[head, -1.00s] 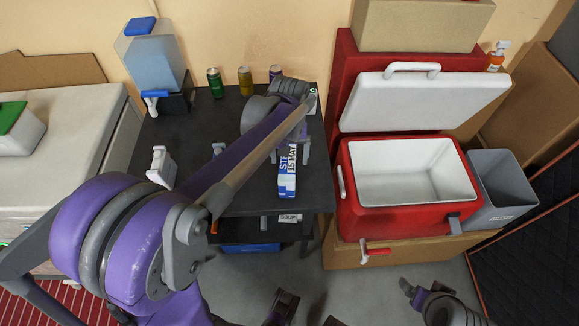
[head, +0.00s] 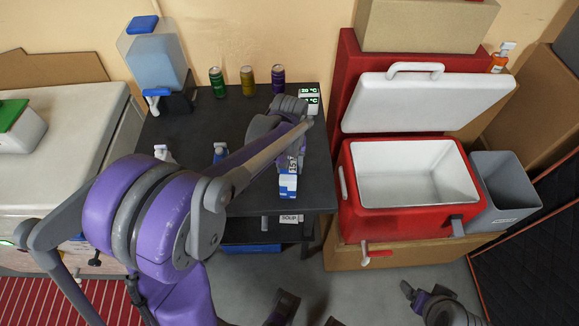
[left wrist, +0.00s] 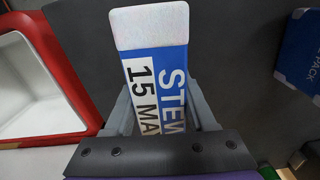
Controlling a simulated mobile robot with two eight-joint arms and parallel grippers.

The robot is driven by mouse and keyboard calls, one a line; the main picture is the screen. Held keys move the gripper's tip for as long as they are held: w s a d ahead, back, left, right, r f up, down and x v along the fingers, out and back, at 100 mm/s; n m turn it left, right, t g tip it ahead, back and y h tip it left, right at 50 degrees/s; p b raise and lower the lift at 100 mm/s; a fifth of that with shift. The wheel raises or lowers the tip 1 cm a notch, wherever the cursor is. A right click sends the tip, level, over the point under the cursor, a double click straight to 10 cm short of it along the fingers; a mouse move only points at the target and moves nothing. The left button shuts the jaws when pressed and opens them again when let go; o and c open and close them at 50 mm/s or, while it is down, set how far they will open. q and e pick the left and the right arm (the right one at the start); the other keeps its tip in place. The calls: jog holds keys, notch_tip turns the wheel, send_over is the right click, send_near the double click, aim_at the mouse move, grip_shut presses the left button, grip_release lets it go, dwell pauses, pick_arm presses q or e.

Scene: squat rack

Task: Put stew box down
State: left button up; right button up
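The stew box (head: 288,185), a blue and white carton with "STEW" lettering, is over the front right part of the dark table (head: 200,130) in the head view. My left gripper (left wrist: 165,112) has a grey finger on each side of it, close against the box (left wrist: 155,65) in the left wrist view. The gripper looks shut on it. My own arm hides much of the gripper and box in the head view, and I cannot tell whether the box touches the tabletop.
An open red cooler (head: 400,215) and grey bin (head: 500,190) are right of the table.

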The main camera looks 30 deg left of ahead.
pick_arm(q)
grip_shut()
